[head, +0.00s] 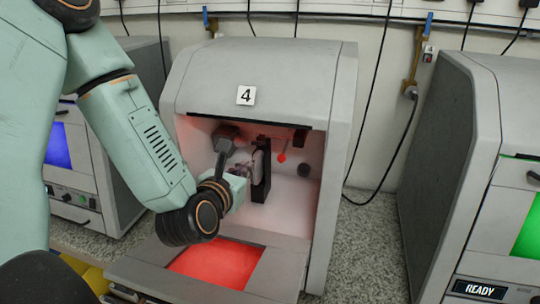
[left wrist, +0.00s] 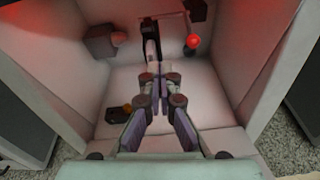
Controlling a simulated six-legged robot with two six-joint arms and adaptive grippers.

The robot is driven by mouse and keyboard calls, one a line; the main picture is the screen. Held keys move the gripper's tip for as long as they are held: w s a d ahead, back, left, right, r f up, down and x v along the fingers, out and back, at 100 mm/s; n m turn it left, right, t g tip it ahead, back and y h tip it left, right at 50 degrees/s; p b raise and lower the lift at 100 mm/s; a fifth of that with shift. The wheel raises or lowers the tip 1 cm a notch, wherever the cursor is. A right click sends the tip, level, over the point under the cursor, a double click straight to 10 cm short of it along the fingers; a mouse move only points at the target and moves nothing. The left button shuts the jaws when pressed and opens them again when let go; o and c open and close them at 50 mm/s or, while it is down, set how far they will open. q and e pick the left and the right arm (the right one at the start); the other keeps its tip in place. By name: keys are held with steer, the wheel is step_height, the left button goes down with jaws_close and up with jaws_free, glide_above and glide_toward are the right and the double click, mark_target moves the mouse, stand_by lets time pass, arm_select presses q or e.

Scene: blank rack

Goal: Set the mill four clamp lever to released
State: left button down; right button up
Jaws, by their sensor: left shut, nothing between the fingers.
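Mill four (head: 262,75) is a grey cabinet marked "4", with its front open and its chamber lit red. A thin lever with a red ball knob (head: 281,158) hangs near the back of the chamber; I take it as the clamp lever. The knob also shows in the left wrist view (left wrist: 193,42), up and right of the fingers. My left gripper (head: 256,166) reaches into the chamber from the left. In the left wrist view its fingers (left wrist: 157,68) are together and empty, apart from the knob. A black upright block (head: 263,180) stands beside the fingers. My right gripper is not in view.
The lowered front door (head: 180,280) has a red panel (head: 215,262). The chamber side walls stand close on both sides. A dark spindle-like part (head: 225,135) hangs at upper left inside. Another machine with a READY display (head: 480,290) stands right; one with a blue panel (head: 57,145) stands left.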

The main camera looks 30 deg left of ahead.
arm_select(q)
steer(key=shift+n, duration=0.8)
steer(key=x, duration=0.3)
steer(key=a+p+x, duration=0.1)
steer(key=x, duration=0.2)
steer(key=p+x, duration=0.1)
steer(key=x, duration=0.2)
steer(key=shift+w+a+r, duration=0.1)
steer(key=shift+w+a, duration=0.15)
steer(key=shift+a, duration=0.15)
steer(key=shift+w+d, duration=0.15)
steer(key=shift+d, duration=0.05)
